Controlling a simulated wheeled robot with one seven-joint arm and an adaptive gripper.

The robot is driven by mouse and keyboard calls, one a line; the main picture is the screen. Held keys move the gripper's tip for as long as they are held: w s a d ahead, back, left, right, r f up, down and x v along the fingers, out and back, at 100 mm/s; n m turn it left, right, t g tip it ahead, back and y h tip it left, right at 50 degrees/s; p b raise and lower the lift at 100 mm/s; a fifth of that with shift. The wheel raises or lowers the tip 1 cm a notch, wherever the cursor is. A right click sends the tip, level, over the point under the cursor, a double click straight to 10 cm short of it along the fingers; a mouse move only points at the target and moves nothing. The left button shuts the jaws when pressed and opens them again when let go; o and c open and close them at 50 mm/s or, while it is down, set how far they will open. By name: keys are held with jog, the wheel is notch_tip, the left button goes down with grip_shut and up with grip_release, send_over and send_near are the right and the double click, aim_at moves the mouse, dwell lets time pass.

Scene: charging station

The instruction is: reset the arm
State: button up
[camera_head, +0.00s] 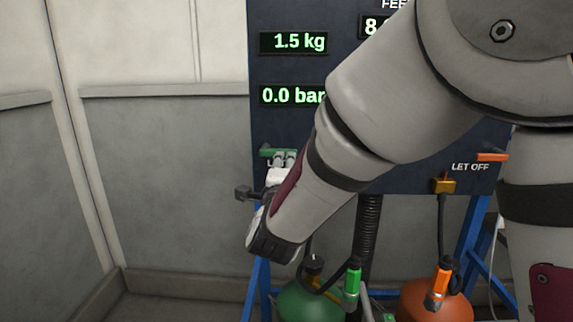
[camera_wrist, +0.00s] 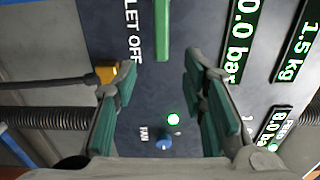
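My arm (camera_head: 390,110) reaches across the head view from upper right to lower left, and its bent wrist end (camera_head: 275,240) hangs in front of the panel's left edge. My gripper (camera_wrist: 163,97) shows in the wrist view with its two green-padded fingers spread apart and nothing between them.
The dark panel (camera_head: 285,67) stands on a blue frame (camera_head: 472,235). Its displays read 1.5 kg and 0.0 bar. An orange lever (camera_head: 492,157) is by LET OFF. A green tank (camera_head: 310,305) and an orange tank (camera_head: 433,303) stand below, with hoses. The left floor is clear.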

jog(key=shift+s, duration=0.35)
jog(key=s+d+r+n+g+y+p, duration=0.2)
jog(key=s+d+r+n+g, duration=0.1)
jog(key=s+n, duration=0.25)
jog(key=s+d+r+n+g+y+p, duration=0.2)
jog(key=s+d+r+n+g, duration=0.15)
jog(key=s+n, duration=0.2)
jog(key=s+d+f+n+g+h+p, duration=0.1)
jog(key=s+d, duration=0.4)
jog(key=s, duration=0.5)
jog(key=s+d+f+n+g+h+p, duration=0.1)
jog(key=s+d+n+g, duration=0.3)
jog(key=s, duration=0.5)
jog(key=s+d+f+n+g+h+p, duration=0.1)
jog(key=s+d, duration=0.4)
jog(key=s, duration=0.5)
jog(key=shift+s+d+f+n+g+p, duration=0.3)
jog(key=shift+f+n+g+p, duration=0.15)
jog(key=shift+n+g, duration=0.3)
jog(key=shift+r, duration=0.1)
